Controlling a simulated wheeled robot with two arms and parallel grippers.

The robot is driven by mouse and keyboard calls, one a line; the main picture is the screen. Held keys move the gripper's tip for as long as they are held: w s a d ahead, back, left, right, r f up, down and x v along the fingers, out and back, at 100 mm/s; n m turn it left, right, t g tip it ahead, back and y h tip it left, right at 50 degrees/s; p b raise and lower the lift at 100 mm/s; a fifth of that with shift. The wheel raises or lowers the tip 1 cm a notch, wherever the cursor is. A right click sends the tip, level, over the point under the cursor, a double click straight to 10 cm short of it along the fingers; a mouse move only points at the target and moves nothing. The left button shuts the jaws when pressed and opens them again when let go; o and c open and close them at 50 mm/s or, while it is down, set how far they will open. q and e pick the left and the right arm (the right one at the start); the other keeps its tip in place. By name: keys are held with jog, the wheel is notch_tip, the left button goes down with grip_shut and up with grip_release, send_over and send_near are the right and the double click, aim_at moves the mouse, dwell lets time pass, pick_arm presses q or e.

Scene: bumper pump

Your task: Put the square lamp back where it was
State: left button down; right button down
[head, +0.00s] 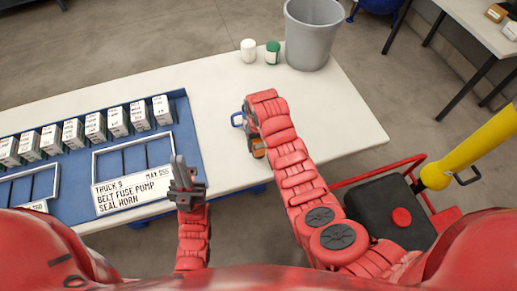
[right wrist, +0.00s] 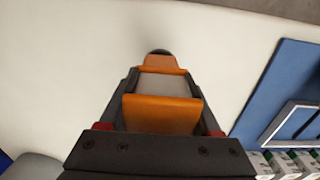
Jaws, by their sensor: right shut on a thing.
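An orange and grey thing, which I take to be the square lamp (right wrist: 160,115), fills the middle of the right wrist view. My right gripper (right wrist: 162,95) is shut on it, with dark fingers on both sides. In the head view a bit of its orange (head: 258,148) shows beside my right wrist; my arm hides most of it. It is over the white table, right of the blue tray; I cannot tell whether it touches the table. My left gripper (head: 183,175) is at the table's front edge, by the tray's label; its finger gap is unclear, and I see nothing in it.
The blue tray (head: 190,140) holds a row of several small labelled boxes (head: 95,127) and framed slots. A grey bucket (head: 312,40), a white jar (head: 248,50) and a green jar (head: 272,52) stand at the back.

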aim_at(259, 150)
jog(key=shift+f+p, duration=0.7)
jog(key=shift+p, duration=0.05)
notch_tip(259, 150, down, 2)
jog(key=shift+f, duration=0.2)
jog(key=shift+c, duration=0.4)
grip_release()
jog(key=shift+r, duration=0.25)
